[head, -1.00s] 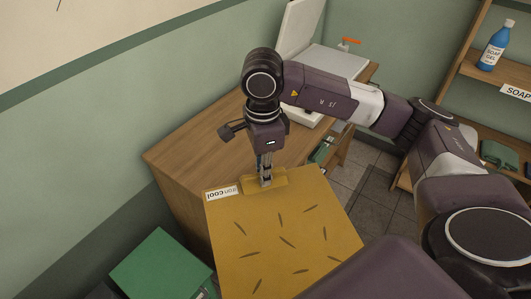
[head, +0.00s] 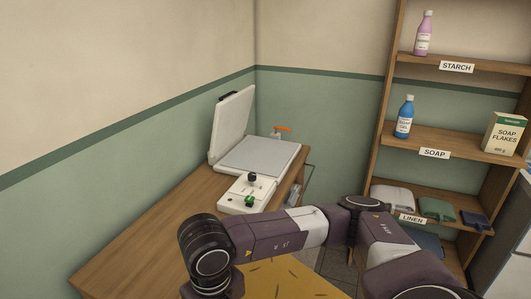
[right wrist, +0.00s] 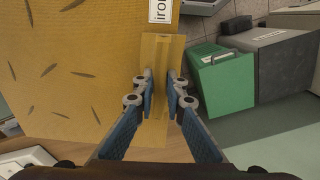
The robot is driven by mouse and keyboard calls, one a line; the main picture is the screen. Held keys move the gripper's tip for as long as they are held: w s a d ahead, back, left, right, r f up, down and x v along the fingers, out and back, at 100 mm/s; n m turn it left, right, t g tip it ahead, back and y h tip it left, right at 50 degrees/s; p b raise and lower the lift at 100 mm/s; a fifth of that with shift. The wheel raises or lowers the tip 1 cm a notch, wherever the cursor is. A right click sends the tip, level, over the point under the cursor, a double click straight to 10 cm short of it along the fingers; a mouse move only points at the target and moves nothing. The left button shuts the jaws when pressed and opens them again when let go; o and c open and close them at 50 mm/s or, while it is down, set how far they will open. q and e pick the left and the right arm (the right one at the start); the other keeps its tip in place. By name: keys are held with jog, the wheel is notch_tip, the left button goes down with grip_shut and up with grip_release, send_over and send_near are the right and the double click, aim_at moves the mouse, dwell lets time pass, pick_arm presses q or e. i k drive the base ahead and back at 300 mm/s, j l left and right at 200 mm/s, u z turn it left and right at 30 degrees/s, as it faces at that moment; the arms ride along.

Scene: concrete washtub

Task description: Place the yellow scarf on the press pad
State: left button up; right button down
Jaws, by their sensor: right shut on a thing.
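The yellow scarf (head: 283,280), marked with dark slim shapes, shows only in part at the bottom of the head view, behind my right arm. In the right wrist view it fills the upper left (right wrist: 70,65), with a white care label. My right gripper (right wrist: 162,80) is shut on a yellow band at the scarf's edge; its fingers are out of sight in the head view. The press pad (head: 260,156) is a flat grey-white surface on the wooden counter, with its lid (head: 232,122) raised. The scarf is apart from the pad. My left gripper is not in view.
The wooden counter (head: 150,235) is bare nearer me. A shelf (head: 452,140) with bottles, a soap box and linen stands right. A green box (right wrist: 222,82) shows in the wrist view.

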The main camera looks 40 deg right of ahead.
aim_at(262, 154)
jog(key=i+l, duration=0.1)
jog(key=l, duration=0.3)
jog(key=i+l, duration=0.1)
jog(key=l, duration=0.35)
jog(key=l+z, duration=0.1)
jog(key=l, duration=0.3)
jog(key=i+l, duration=0.15)
jog(key=l, duration=0.25)
jog(key=i+l+z, duration=0.1)
jog(key=l, duration=0.3)
jog(key=i+l, duration=0.45)
jog(key=l, duration=0.25)
jog(key=i, duration=0.25)
jog(key=l+z, duration=0.05)
